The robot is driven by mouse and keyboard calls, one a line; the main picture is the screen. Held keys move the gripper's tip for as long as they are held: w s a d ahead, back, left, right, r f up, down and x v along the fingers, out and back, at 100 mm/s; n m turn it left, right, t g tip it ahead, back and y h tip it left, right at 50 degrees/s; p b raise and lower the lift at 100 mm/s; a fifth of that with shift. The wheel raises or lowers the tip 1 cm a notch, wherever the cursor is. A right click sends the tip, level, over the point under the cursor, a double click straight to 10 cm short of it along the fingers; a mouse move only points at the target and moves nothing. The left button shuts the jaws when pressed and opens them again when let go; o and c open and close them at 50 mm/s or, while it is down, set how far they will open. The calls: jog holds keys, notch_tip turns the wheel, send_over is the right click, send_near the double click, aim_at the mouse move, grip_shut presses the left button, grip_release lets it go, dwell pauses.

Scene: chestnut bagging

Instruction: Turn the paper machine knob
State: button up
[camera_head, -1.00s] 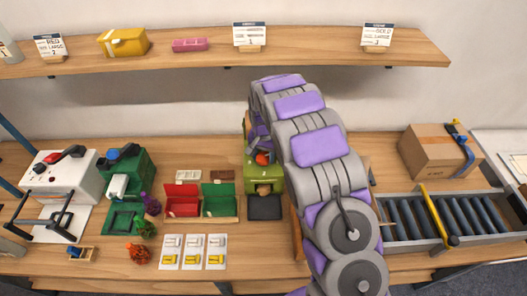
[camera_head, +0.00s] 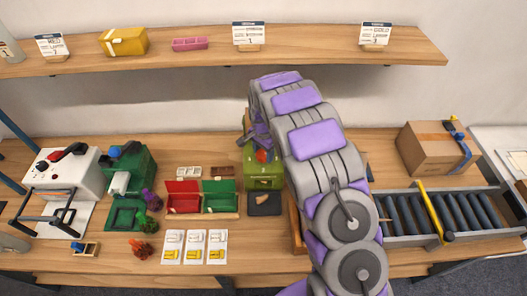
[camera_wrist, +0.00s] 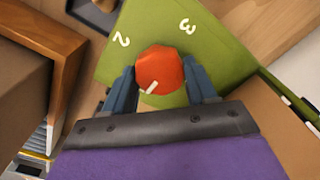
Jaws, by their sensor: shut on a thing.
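The paper machine is the green box (camera_head: 262,180) in the middle of the table, partly hidden behind my purple and grey arm. In the wrist view its green face (camera_wrist: 215,32) carries the numbers 2 and 3. The orange-red knob (camera_wrist: 160,70) sits on that face, with a white pointer mark toward the lower left. The knob also shows in the head view (camera_head: 261,156). My gripper (camera_wrist: 161,84) is shut on the knob, with one blue finger on each side. A dark pad (camera_head: 264,203) lies in front of the machine.
Red (camera_head: 183,197) and green (camera_head: 220,196) open boxes stand left of the machine. A conveyor (camera_head: 430,215) and a cardboard box (camera_head: 435,150) are at the right. A shelf (camera_head: 300,53) runs above. White cards (camera_head: 194,247) lie near the front.

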aim_at(262, 153)
jog(key=shift+a, duration=0.1)
jog(key=o, duration=1.1)
jog(key=shift+a, duration=0.1)
jog(key=shift+c, duration=0.2)
jog(key=shift+r, duration=0.25)
notch_tip(262, 153, up, 17)
jog(key=p, duration=0.1)
jog(key=shift+a+f, duration=0.1)
jog(key=shift+f, duration=0.05)
